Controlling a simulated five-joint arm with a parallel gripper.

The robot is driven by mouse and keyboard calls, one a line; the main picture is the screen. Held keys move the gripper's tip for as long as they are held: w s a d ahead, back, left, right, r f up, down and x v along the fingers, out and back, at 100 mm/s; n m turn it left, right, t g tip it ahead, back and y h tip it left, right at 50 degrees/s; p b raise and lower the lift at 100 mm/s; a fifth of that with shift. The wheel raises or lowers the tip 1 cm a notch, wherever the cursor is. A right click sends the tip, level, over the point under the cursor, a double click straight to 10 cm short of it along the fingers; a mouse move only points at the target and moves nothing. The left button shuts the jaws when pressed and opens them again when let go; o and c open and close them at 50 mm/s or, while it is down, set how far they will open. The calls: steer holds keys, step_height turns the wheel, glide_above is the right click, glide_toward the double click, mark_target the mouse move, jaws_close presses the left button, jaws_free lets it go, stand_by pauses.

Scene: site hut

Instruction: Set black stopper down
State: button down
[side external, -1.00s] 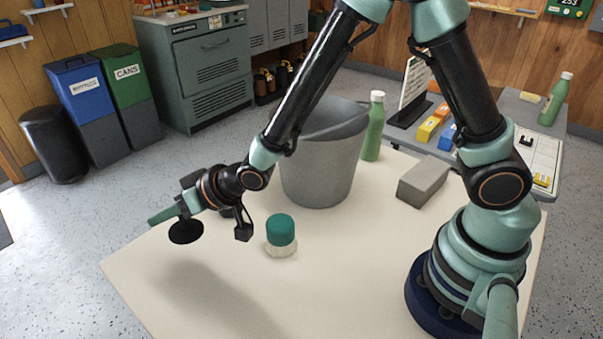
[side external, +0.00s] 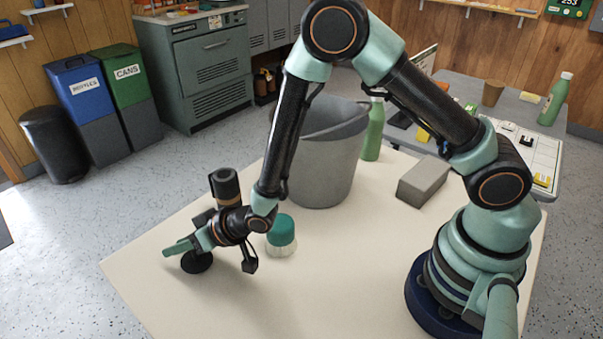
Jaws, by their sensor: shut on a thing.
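The black stopper (side external: 197,263) is a dark round disc at the left part of the cream table (side external: 330,290). My gripper (side external: 180,249) is shut on the stopper from above, and its fingers hide the stopper's upper part. The stopper is very low, at or just above the table top; I cannot tell whether it touches.
A teal-topped brush (side external: 281,235) with pale bristles stands just right of my gripper. Behind it are a grey bucket (side external: 318,165), a green bottle (side external: 374,135) and a grey block (side external: 424,183). The table's front middle is clear.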

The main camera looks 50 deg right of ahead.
steer(key=c, duration=0.6)
jaws_free()
steer(key=shift+f, duration=0.1)
steer(key=shift+o, duration=0.2)
steer(key=shift+f, duration=0.1)
steer(key=v, duration=1.2)
steer(key=s+d+r+m+g+h, duration=0.1)
steer(key=d+r+h, duration=0.3)
steer(key=d+r, duration=1)
steer(key=shift+s+d+g+h, duration=0.3)
steer(key=shift+s+d+g, duration=0.35)
steer(key=shift+d, duration=0.5)
steer(key=shift+o, duration=0.2)
steer(key=s+d+r+g, duration=0.1)
steer(key=s+d+r, duration=0.2)
steer(key=s, duration=0.3)
steer(key=shift+d+r+g+h, duration=0.15)
steer(key=shift+d+g+h, duration=0.25)
steer(key=shift+d, duration=0.2)
